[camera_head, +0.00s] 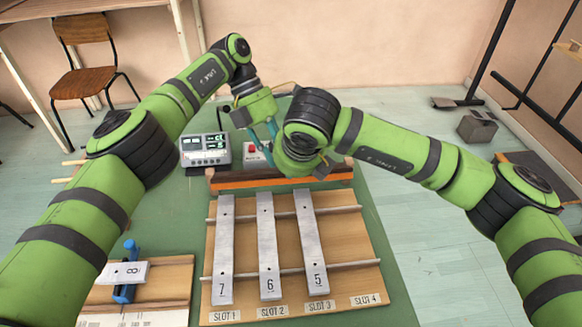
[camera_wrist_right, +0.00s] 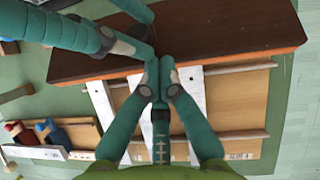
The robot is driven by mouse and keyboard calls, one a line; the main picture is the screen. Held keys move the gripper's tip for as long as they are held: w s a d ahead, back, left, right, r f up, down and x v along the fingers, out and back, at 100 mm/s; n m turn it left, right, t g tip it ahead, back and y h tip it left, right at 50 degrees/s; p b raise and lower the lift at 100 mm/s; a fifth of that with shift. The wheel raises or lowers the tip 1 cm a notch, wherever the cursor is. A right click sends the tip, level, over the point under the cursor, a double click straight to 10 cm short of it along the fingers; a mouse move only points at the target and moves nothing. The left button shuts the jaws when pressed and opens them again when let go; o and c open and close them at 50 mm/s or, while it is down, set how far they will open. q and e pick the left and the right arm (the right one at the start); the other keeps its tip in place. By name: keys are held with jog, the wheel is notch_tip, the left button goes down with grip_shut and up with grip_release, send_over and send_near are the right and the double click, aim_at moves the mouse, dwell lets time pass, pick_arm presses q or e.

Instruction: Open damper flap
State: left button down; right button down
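The damper flap appears to be the reddish-brown wooden board (camera_wrist_right: 235,25) across the far end of the bars in the right wrist view. In the head view it shows as a narrow orange-brown strip (camera_head: 235,184) behind the bars. My right gripper (camera_wrist_right: 163,70) has its fingertips together at the flap's near edge. Whether any wood is between them cannot be seen. In the head view its fingers are hidden behind my right wrist. My left gripper (camera_head: 262,130) is over the flap's far side; its teal fingers also show at the upper left of the wrist view (camera_wrist_right: 146,42). Its fingertip gap is unclear.
Metal bars 7 (camera_head: 224,250), 6 (camera_head: 267,245) and 5 (camera_head: 310,240) lie on rails over a wooden board; SLOT 4 (camera_head: 366,299) is empty. Bar 8 (camera_head: 122,273) sits on a blue clamp at left. A meter box (camera_head: 205,150) stands behind.

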pick_arm(q)
jog(key=shift+s+d+r, duration=0.2)
jog(key=shift+d, duration=0.15)
pick_arm(e)
jog(key=shift+w+r, duration=0.55)
jog(key=shift+w, duration=0.05)
pick_arm(q)
jog(key=c, duration=1.1)
grip_release()
pick_arm(e)
jog(key=shift+w+a, duration=0.1)
pick_arm(q)
jog(key=shift+o, duration=0.2)
jog(key=shift+w+a+f, duration=0.1)
jog(key=shift+a+f, duration=0.15)
jog(key=shift+f, duration=0.05)
pick_arm(e)
jog(key=shift+f, duration=0.15)
